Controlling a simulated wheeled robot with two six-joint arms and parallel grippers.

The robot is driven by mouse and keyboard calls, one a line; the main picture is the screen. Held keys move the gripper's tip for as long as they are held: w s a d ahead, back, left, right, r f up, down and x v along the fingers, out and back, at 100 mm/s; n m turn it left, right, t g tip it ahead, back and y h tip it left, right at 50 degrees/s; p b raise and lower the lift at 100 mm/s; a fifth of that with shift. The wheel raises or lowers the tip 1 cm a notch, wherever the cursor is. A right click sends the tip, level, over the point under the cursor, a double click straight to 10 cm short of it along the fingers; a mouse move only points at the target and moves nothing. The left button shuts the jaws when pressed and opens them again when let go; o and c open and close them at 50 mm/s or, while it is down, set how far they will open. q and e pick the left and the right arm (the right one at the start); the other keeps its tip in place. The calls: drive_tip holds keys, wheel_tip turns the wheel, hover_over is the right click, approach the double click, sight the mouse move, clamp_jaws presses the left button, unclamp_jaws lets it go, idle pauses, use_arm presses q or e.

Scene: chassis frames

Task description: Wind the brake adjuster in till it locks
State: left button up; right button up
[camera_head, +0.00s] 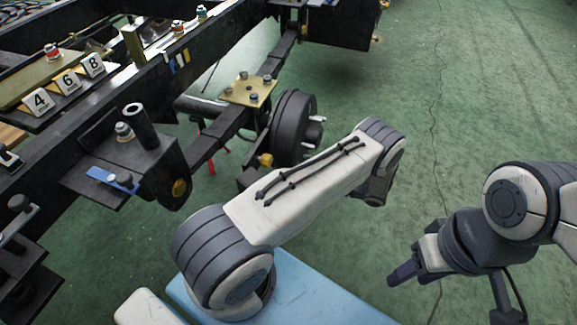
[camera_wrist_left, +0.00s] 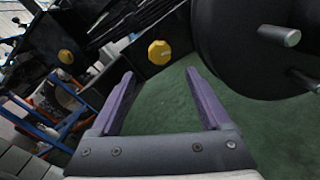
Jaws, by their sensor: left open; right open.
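The likely brake adjuster is a yellow hex knob (camera_head: 265,160) beside the dark brake drum (camera_head: 293,122) under the chassis frame (camera_head: 215,135). In the left wrist view, a yellow hex knob (camera_wrist_left: 159,52) shows between and beyond the purple fingers of my left gripper (camera_wrist_left: 158,76); the drum (camera_wrist_left: 250,50) is at upper right. My left gripper is open and empty, apart from the knob. In the head view my left forearm hides this gripper. My right gripper (camera_head: 402,275) is open and empty over the floor at right, far from the knob.
Another yellow hex knob (camera_head: 179,188) sits on the frame's near bracket; a second knob (camera_wrist_left: 66,56) shows in the left wrist view. Number tags (camera_head: 66,80) and a blue-handled clamp (camera_head: 110,178) are at left. Metal studs (camera_wrist_left: 280,36) stick out from the drum. Green floor (camera_head: 440,90) is open at right.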

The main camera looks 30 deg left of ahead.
sight(271, 161)
use_arm(q)
drive_tip(key=shift+d, duration=0.3)
drive_tip(key=a+n+b, duration=0.2)
drive_tip(key=a+b, duration=0.1)
drive_tip(key=s+a+n+b, duration=0.1)
drive_tip(key=a+n+b, duration=0.1)
drive_tip(key=a+b, duration=0.1)
drive_tip(key=s+a+n+b, duration=0.1)
drive_tip(key=a+n+b, duration=0.1)
drive_tip(key=a, duration=0.3)
drive_tip(key=shift+s+r+b, duration=0.15)
drive_tip(key=shift+s+b, duration=0.1)
drive_tip(key=shift+b, duration=0.5)
drive_tip(key=shift+a, duration=0.1)
clamp_jaws()
